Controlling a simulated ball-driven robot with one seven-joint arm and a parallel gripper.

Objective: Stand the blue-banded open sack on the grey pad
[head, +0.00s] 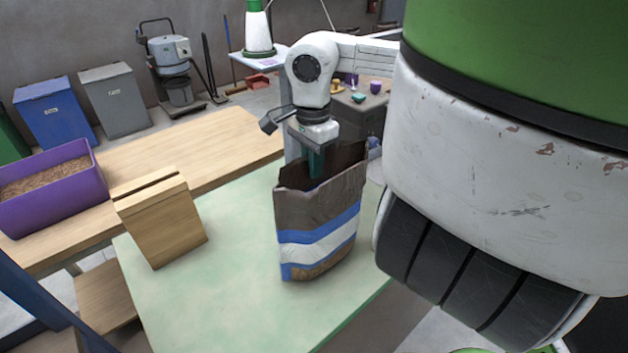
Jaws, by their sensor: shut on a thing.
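The blue-banded open sack (317,240) is brown with blue and white bands and is upright, its open mouth facing up. It is over the pale green table top, towards the right edge. I cannot tell whether its base touches the table. My gripper (316,165) reaches down into the sack's mouth from above and is shut on the sack; the fingertips are partly hidden by the sack's front wall. I cannot make out a grey pad in this view.
A slotted wooden block (165,222) stands at the table's left edge. A purple bin of pellets (85,178) sits on the wooden bench (215,145) behind. My large arm link fills the right side.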

